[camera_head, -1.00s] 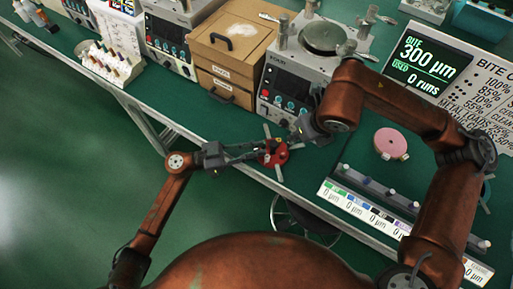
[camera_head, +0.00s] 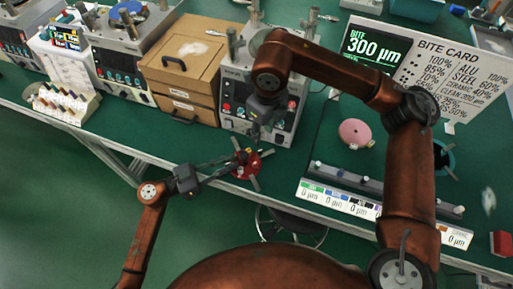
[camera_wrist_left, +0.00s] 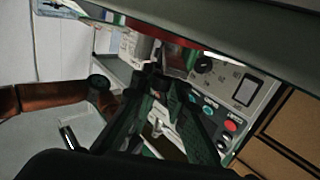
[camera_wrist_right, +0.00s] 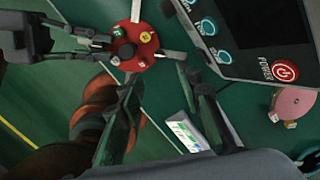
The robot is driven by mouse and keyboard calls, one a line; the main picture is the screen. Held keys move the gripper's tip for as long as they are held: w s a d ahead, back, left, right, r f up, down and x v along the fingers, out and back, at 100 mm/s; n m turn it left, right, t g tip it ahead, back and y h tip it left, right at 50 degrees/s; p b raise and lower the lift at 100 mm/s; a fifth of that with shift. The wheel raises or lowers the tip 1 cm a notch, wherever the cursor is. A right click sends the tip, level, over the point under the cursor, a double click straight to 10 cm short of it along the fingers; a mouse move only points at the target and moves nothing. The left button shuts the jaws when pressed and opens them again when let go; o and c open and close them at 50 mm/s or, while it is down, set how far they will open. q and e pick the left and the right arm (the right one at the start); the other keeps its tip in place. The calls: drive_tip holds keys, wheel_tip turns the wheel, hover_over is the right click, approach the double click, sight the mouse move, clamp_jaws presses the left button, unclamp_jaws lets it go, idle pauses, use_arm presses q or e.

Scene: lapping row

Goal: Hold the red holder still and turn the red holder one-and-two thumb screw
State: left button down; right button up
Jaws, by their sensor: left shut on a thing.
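The red holder (camera_head: 246,164) is a round red disc with silver arms, held at the front edge of the green bench. In the right wrist view the holder (camera_wrist_right: 145,60) shows small coloured, marked spots and a dark round piece near its middle. My left gripper (camera_head: 232,165) is shut on the holder from the left; its fingers (camera_wrist_right: 103,48) reach the disc's left side. My right gripper (camera_head: 256,136) is just above the holder in the head view. In its wrist view its two fingers (camera_wrist_right: 158,82) are spread and empty, beside the holder. I cannot tell which spot is the one-and-two thumb screw.
A grey machine (camera_head: 232,95) with buttons stands close behind the holder. A wooden drawer box (camera_head: 190,62) is left of it. A pink disc (camera_head: 355,133) and a long labelled rack (camera_head: 345,180) lie to the right. A stool (camera_head: 290,230) is below the bench edge.

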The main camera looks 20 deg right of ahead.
sight(260, 150)
drive_tip(key=shift+n+g, duration=0.5)
drive_tip(key=shift+n, duration=0.1)
drive_tip(key=f, duration=0.7)
drive_tip(key=w+f, duration=0.1)
drive_tip(key=f, duration=0.2)
drive_tip(key=shift+a+f, duration=0.2)
drive_tip(key=shift+f, duration=0.2)
drive_tip(key=shift+c, duration=0.5)
clamp_jaws()
